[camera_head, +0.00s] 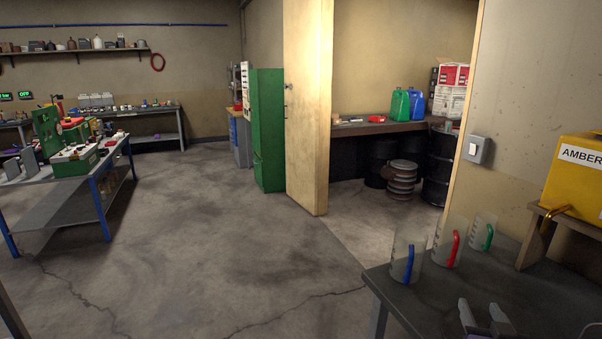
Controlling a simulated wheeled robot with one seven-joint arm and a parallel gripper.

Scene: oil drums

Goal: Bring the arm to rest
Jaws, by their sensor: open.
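My gripper (484,320) shows at the bottom edge of the picture, at the lower right. Its two grey fingertips are apart, with nothing seen between them. It is in front of the dark bench (455,290), nearer to me than the jugs. The rest of my arm is below the picture and hidden. Three clear measuring jugs stand upright on the bench: one with a blue handle (407,255), one with a red handle (447,243) and one with a green handle (482,234). My gripper appears apart from all of them.
A yellow container (575,178) labelled "AMBER" sits on a wooden stand (535,240) at the right. A wooden door (307,110) stands open to a storeroom with dark drums (440,165). A blue-legged workbench (60,195) is at the left. The middle floor is clear.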

